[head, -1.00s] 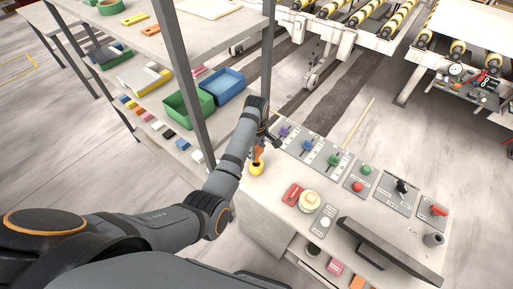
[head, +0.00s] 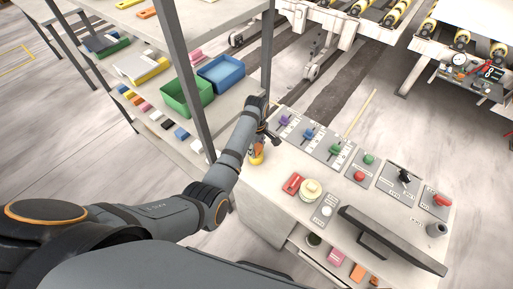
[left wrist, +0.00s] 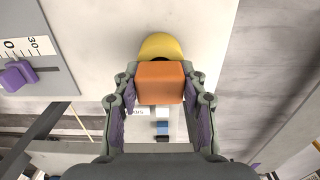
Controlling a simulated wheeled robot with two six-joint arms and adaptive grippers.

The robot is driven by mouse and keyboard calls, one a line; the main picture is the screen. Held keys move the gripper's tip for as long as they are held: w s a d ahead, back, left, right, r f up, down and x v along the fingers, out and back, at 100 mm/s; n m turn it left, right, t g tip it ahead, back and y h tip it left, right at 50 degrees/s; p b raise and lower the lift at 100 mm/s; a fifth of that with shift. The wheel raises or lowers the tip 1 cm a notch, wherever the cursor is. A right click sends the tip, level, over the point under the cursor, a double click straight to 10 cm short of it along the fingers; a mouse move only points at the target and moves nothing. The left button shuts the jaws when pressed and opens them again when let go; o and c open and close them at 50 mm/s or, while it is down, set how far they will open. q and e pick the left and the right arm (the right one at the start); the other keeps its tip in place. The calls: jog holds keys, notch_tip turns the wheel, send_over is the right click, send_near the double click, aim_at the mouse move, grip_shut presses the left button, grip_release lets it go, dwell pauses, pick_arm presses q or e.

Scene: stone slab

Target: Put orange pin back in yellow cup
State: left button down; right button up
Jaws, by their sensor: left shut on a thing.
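The orange pin (head: 259,146) is held by my left gripper (head: 264,141) at the left end of the white console top. In the left wrist view the pin (left wrist: 160,82) shows as an orange block between the two fingers of the left gripper (left wrist: 159,76). The yellow cup (head: 256,159) stands on the console corner, just below the pin in the head view. In the left wrist view the cup (left wrist: 161,46) shows behind the pin, partly hidden by it. I cannot tell whether the pin's lower end is inside the cup. My right gripper is not in view.
The console (head: 268,185) carries purple, blue and green sliders, a red box (head: 293,184), a round cream item (head: 311,189) and a monitor (head: 385,240).

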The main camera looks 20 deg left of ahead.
pick_arm(q)
jog(key=shift+s+f, duration=0.1)
jog(key=shift+f, duration=0.05)
jog(key=c, duration=0.7)
grip_release()
jog(key=shift+o, duration=0.2)
jog(key=shift+r, duration=0.35)
notch_tip(320, 180, up, 11)
jog(key=shift+r, duration=0.15)
